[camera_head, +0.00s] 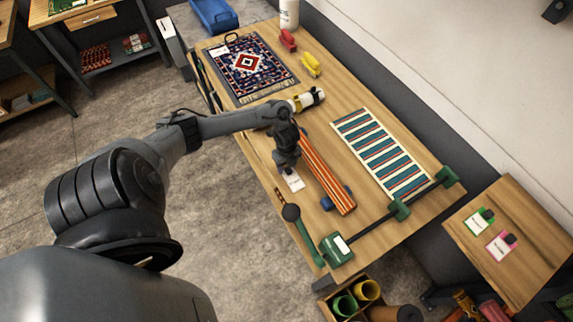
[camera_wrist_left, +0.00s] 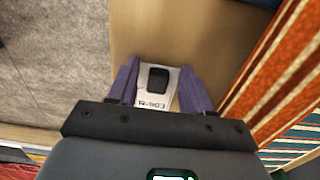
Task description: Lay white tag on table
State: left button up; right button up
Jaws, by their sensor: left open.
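The white tag (camera_head: 293,182) lies on the wooden table (camera_head: 262,168) near its left edge, beside the orange striped rolled rug. In the left wrist view, the white tag (camera_wrist_left: 152,103) shows a black square piece and the print "R-963". My left gripper (camera_head: 288,166) points down over the tag and hides part of it. In the wrist view, the two purple fingers of my left gripper (camera_wrist_left: 157,84) are apart, one on each side of the tag. I cannot tell whether they touch it. My right gripper is not in view.
The orange striped rug (camera_head: 328,175) lies close to the right of my left gripper. A patterned rug (camera_head: 246,67) and a teal striped rug (camera_head: 382,152) lie farther off. A green tool (camera_head: 336,250) sits at the near end. A side table (camera_head: 515,245) holds two tags.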

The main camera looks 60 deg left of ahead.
pick_arm(q)
jog(key=shift+r, duration=0.1)
notch_tip(320, 180, up, 12)
jog(key=f+p, duration=0.1)
jog(key=p, duration=0.2)
jog(key=w+d+f+n+t+h, duration=0.1)
jog(key=d+n+t, duration=0.15)
jog(key=d, duration=0.95)
jog(key=w+d+n+t, duration=0.1)
jog(key=d+t, duration=0.2)
jog(key=d, duration=1)
jog(key=s+d+r+n+g, duration=0.1)
jog(key=s+r+n+g, duration=0.1)
jog(key=s+r+n, duration=0.6)
jog(key=s+n, duration=0.3)
jog(key=shift+s+d+r+y, duration=0.2)
jog(key=shift+s+r+y, duration=0.1)
jog(key=shift+s+y, duration=0.1)
jog(key=shift+w+n, duration=0.1)
jog(key=shift+n, duration=0.15)
notch_tip(320, 180, up, 12)
jog(key=p, duration=1.2)
jog(key=shift+r+p, duration=0.2)
jog(key=shift+p, duration=0.1)
